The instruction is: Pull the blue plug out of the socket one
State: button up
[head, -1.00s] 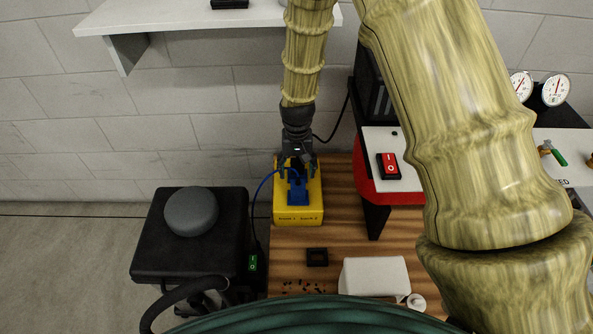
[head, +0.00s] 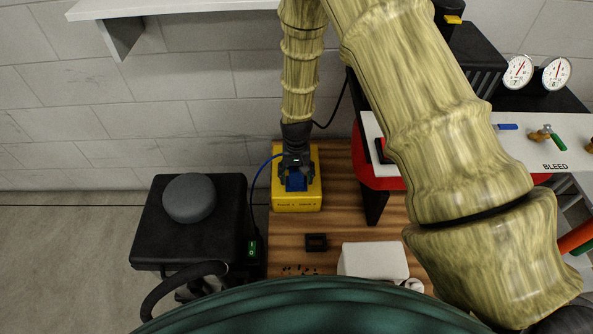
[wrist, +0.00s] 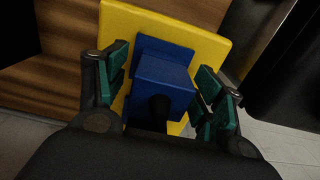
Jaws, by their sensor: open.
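The blue plug (head: 296,182) sits on the yellow socket box (head: 297,205), which stands on the wooden table. A blue cable runs from it to the left. Lettering on the box front is too small to read. My gripper (head: 296,172) is over the plug from above. In the wrist view the plug (wrist: 163,82) lies between the open fingers of my gripper (wrist: 163,88), with green pads on both sides and a small gap visible at each side. The yellow box (wrist: 195,35) shows behind it. The socket face under the plug is hidden.
A black stool (head: 150,235) with a grey round object (head: 189,198) stands left of the table. A panel with gauges (head: 518,72) stands at right.

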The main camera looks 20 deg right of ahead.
jog(key=c, duration=1.1)
jog(key=shift+c, duration=0.2)
jog(key=shift+w+r, duration=0.1)
jog(key=shift+r, duration=0.15)
jog(key=shift+r+p, duration=0.45)
jog(key=shift+p, duration=0.1)
jog(key=shift+r+p, duration=1.6)
jog(key=shift+r, duration=0.6)
